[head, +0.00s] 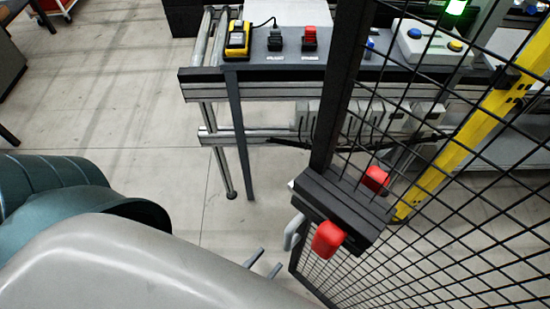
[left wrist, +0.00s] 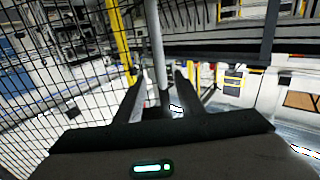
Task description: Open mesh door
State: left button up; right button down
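The mesh door (head: 455,215) is a black wire panel with a dark frame post, at the right of the head view. A dark latch block (head: 345,205) on its edge carries a red knob (head: 328,239) in front and another red knob (head: 376,179) behind. A grey handle (head: 293,231) sticks out at its left. My left gripper (head: 264,264) is below and left of the handle, its two fingertips apart. In the left wrist view the fingers (left wrist: 158,92) are spread, with a grey upright bar in line between them; I cannot tell whether it touches. My right gripper is out of view.
A workbench (head: 290,92) with a yellow-black device (head: 237,40) and push-button boxes stands behind the door. A yellow post (head: 460,145) rises at the right. The concrete floor (head: 120,110) left of the bench is mostly clear.

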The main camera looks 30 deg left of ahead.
pick_arm(q)
jog(key=shift+s+a, duration=0.15)
jog(key=shift+s, duration=0.95)
grip_shut()
jog(key=shift+f, duration=0.15)
